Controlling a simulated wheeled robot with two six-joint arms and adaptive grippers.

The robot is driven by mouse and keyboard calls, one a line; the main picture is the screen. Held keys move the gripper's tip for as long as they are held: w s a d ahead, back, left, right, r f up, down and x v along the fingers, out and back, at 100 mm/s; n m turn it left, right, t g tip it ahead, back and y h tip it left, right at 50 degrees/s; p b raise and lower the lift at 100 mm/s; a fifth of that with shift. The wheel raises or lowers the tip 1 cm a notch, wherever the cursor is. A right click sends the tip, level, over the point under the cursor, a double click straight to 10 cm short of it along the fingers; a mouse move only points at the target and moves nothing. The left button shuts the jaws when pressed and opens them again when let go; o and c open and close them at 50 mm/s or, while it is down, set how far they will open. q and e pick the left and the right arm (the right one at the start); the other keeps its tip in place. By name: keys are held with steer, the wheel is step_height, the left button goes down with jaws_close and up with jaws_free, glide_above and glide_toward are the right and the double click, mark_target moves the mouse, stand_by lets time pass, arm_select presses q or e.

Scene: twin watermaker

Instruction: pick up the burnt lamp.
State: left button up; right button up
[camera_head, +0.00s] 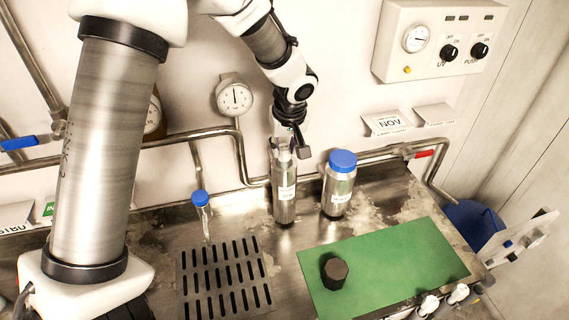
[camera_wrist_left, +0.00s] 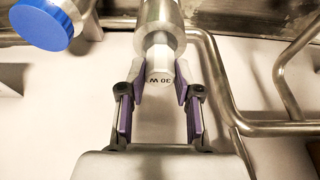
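The burnt lamp shows its pale end marked "30 W" in the left wrist view (camera_wrist_left: 160,70). It stands upright in the mouth of a steel housing (camera_head: 285,200), its lower part hidden inside. My left gripper (camera_head: 283,148) points down at the housing's top. In the left wrist view its purple-padded fingers (camera_wrist_left: 161,82) are on either side of the lamp end, close against it. They appear shut on it, though the exact contact is hard to see. My right gripper is in neither view.
A slotted drain (camera_head: 224,280) and a green mat (camera_head: 400,265) with a dark knob (camera_head: 334,272) lie in front. Pipes (camera_head: 180,139) run behind.

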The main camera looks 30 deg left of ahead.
arm_select(q)
jaws_close()
steer(key=shift+w+a+f, duration=0.1)
steer(key=shift+f, duration=0.05)
steer(key=shift+w+r, duration=0.15)
steer(key=shift+r, duration=0.5)
step_height(320, 180, up, 17)
steer(key=b, duration=0.4)
steer(key=shift+o, duration=0.6)
jaws_free()
steer(key=shift+f, duration=0.1)
jaws_close()
